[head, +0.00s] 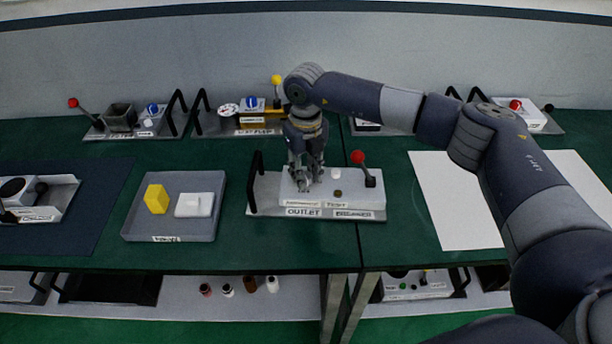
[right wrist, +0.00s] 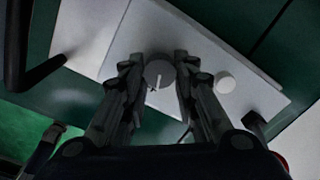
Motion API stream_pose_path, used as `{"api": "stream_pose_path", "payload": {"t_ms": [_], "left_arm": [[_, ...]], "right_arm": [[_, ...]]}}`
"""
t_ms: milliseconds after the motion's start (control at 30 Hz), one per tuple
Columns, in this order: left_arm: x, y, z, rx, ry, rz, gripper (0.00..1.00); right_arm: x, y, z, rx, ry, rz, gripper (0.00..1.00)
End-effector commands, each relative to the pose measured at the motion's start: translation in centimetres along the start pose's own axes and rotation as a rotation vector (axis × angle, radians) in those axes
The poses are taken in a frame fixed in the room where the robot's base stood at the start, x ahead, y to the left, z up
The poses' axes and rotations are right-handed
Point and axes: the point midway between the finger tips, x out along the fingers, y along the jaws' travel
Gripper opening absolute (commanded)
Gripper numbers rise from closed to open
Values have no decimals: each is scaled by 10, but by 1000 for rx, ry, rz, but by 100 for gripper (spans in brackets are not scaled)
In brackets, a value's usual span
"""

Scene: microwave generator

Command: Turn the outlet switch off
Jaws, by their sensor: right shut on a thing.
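The outlet unit (head: 315,213) is a white box on a grey plate, labelled OUTLET, on the green table. A red-knobbed lever (head: 358,157) stands at its right end. My right gripper (head: 304,178) points down over the left part of the box. In the right wrist view, the right gripper (right wrist: 158,82) has its fingers on either side of a round grey knob (right wrist: 159,72) with a white mark, and is shut on it. A white round button (right wrist: 224,82) sits to the right of the knob. My left gripper is not in view.
A grey tray (head: 172,236) with a yellow block (head: 156,199) and a white block (head: 194,205) lies to the left. A black handle (head: 254,184) rises at the outlet plate's left end. Other units line the back. A white sheet (head: 455,215) lies at right.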

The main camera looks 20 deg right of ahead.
Motion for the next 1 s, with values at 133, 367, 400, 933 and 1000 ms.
{"api": "stream_pose_path", "payload": {"t_ms": [133,367,400,933,1000], "left_arm": [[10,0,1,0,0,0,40],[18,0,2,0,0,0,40],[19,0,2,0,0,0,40],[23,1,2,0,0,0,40],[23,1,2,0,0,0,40]], "right_arm": [[2,0,1,125,-2,1,3],[1,0,1,276,-1,1,3],[0,1,1,295,-1,1,3],[-1,1,1,398,-1,0,3],[-1,1,1,397,-1,1,3]]}}
